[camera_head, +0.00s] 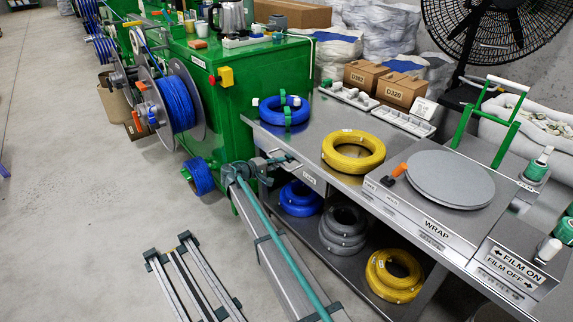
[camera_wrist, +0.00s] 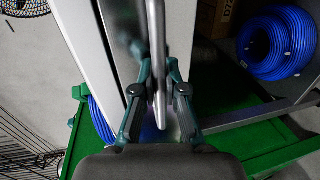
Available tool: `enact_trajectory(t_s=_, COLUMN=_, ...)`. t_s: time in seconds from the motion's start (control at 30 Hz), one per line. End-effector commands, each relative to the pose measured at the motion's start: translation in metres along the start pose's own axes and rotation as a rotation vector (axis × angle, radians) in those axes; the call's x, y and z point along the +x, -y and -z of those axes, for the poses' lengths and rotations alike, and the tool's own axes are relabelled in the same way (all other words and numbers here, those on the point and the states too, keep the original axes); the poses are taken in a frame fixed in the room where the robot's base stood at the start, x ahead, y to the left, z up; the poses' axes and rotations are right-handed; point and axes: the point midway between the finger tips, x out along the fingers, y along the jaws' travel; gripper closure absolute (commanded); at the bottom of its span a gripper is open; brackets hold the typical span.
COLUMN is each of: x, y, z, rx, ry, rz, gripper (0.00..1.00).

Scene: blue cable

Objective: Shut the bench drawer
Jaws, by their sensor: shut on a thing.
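The bench drawer (camera_head: 308,176) is a grey metal front with a small label under the left end of the steel bench top (camera_head: 312,138). I cannot tell from here how far it stands out. My gripper (camera_head: 285,164) is at the drawer's left part, in front of it. In the wrist view my gripper (camera_wrist: 157,112) has its two teal fingers closed on either side of an upright grey metal bar, the drawer handle (camera_wrist: 157,50). The handle runs between the fingertips, beside a pale grey panel. The handle is mostly hidden by my gripper in the head view.
A lower shelf holds a blue coil (camera_head: 299,198), grey coils (camera_head: 342,230) and a yellow coil (camera_head: 393,275). A green machine (camera_head: 250,72) with a blue cable reel (camera_head: 177,103) stands left of the bench. Open floor (camera_head: 70,190) lies at the left.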

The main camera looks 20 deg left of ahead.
Motion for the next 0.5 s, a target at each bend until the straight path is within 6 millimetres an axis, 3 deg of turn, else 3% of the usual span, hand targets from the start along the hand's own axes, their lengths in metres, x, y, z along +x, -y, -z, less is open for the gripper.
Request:
enact_trajectory(t_s=0.2, x=0.0056, y=-0.0024, z=0.0008, rx=0.0, ry=-0.001, rz=-0.004, gripper=1.0)
enact_trajectory(t_s=0.23, x=0.0058, y=-0.0025, z=0.0008, rx=0.0, ry=-0.001, rz=-0.004, gripper=0.88)
enact_trajectory(t_s=0.37, x=0.0056, y=-0.0024, z=0.0006, rx=0.001, ry=0.0, rz=-0.004, gripper=0.66)
enact_trajectory(t_s=0.5, x=0.005, y=-0.0023, z=0.0002, rx=0.001, ry=0.0, rz=-0.004, gripper=0.63)
